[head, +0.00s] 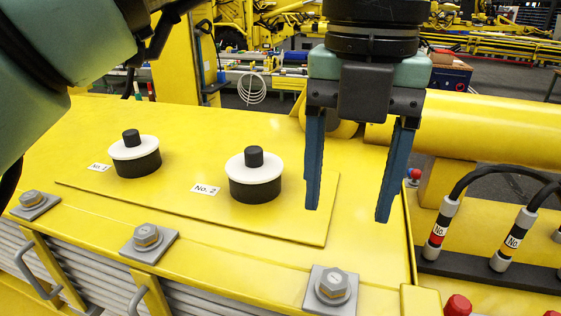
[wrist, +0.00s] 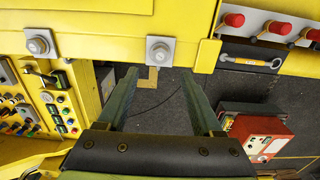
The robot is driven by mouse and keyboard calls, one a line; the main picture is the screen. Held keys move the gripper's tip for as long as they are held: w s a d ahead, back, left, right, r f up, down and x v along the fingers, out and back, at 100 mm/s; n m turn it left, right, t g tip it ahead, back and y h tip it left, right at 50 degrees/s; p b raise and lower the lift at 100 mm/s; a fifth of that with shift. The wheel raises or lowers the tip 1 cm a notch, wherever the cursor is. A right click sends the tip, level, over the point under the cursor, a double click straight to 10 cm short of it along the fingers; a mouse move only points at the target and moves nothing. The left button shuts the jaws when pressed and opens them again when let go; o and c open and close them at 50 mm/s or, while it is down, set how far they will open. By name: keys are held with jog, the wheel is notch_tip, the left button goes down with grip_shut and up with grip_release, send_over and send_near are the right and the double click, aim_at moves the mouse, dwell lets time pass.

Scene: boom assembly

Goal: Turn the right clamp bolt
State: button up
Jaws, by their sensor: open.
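The right clamp bolt (head: 332,285) is a grey hex bolt on a square plate, at the front edge of the yellow housing. Two like bolts, the middle bolt (head: 147,238) and the left bolt (head: 33,200), sit along the same edge. My gripper (head: 347,214) points down with its two blue fingers wide apart and nothing between them. In the head view its fingertips show above and slightly right of the right bolt, apart from it. In the wrist view a bolt (wrist: 160,49) appears just beyond the gap between my fingertips (wrist: 158,76); another bolt (wrist: 40,43) is at left.
Two black posts with white collars, No. 1 (head: 135,155) and No. 2 (head: 254,175), stand on the housing. Black hoses with labelled fittings (head: 438,222) are at right. Red knobs (wrist: 281,28) and a control panel (wrist: 50,110) show in the wrist view.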

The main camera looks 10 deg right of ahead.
aim_at(335, 273)
notch_tip(335, 273, down, 10)
jog(key=b, duration=0.8)
jog(key=shift+f, duration=0.2)
grip_shut()
